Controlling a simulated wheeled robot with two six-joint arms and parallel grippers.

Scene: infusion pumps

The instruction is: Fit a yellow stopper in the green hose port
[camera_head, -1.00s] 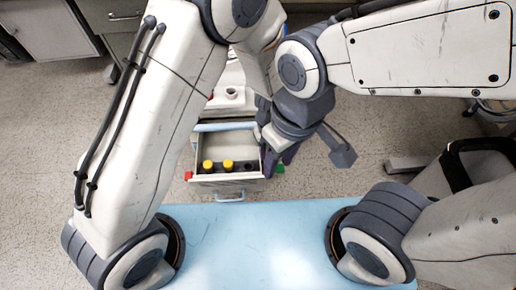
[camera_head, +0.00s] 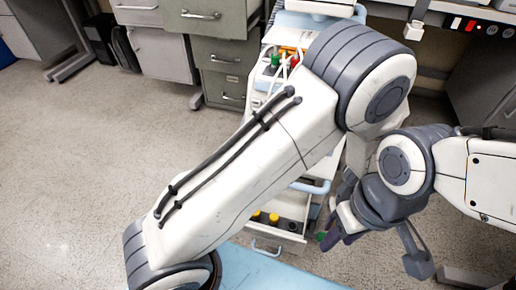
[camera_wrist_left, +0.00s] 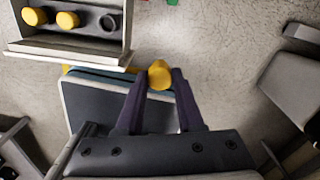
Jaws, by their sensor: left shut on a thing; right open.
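My left gripper (camera_wrist_left: 160,88) is shut on a yellow stopper (camera_wrist_left: 159,73), seen in the left wrist view beyond the drawer front. In the head view my left gripper and its stopper are hidden. My right gripper (camera_head: 338,228) is open, just right of the drawer. Two yellow stoppers (camera_wrist_left: 34,16) stand in the drawer (camera_wrist_left: 70,55) beside a dark empty round holder (camera_wrist_left: 108,22). In the head view the same two stoppers (camera_head: 264,217) show below my left arm. A green fitting (camera_head: 275,60), seemingly the green hose port, is on the cart's upper part, next to a red one (camera_head: 293,62).
A small green part (camera_head: 320,236) is beside the drawer's right side. Grey cabinets (camera_head: 222,65) stand behind the cart. Open floor (camera_head: 110,150) lies to the left. My left arm covers much of the cart.

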